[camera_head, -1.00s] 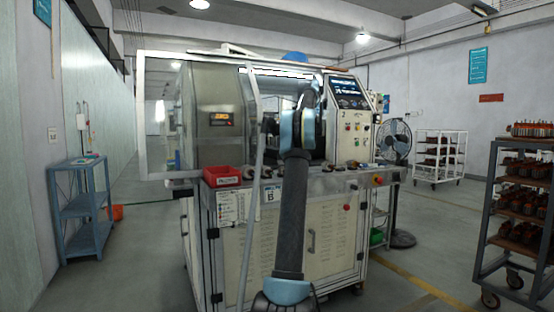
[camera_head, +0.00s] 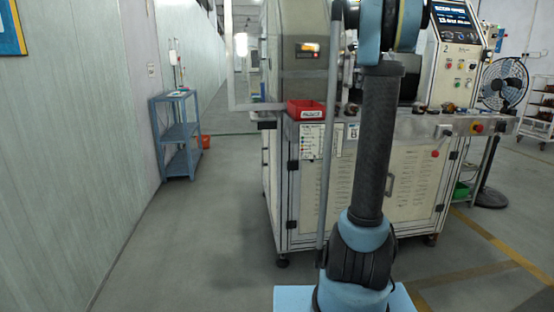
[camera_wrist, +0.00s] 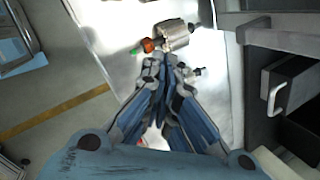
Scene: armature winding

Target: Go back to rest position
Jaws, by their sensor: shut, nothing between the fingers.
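My gripper (camera_wrist: 168,75) shows in the wrist view with its blue fingers together and nothing held. A silvery armature (camera_wrist: 172,35) with an orange-brown end and a shaft lies just beyond the fingertips on a light metal surface (camera_wrist: 105,30). It looks apart from the fingers. In the head view my arm rises in front of the winding machine (camera_head: 350,175) and leaves the top of the picture, so my gripper is hidden there.
A red bin (camera_head: 306,110) sits on the machine's ledge. A blue shelf stand (camera_head: 177,135) stands by the left wall. A fan (camera_head: 504,85) and a white rack (camera_head: 540,108) are at the right. The floor (camera_head: 200,240) at the left front is clear.

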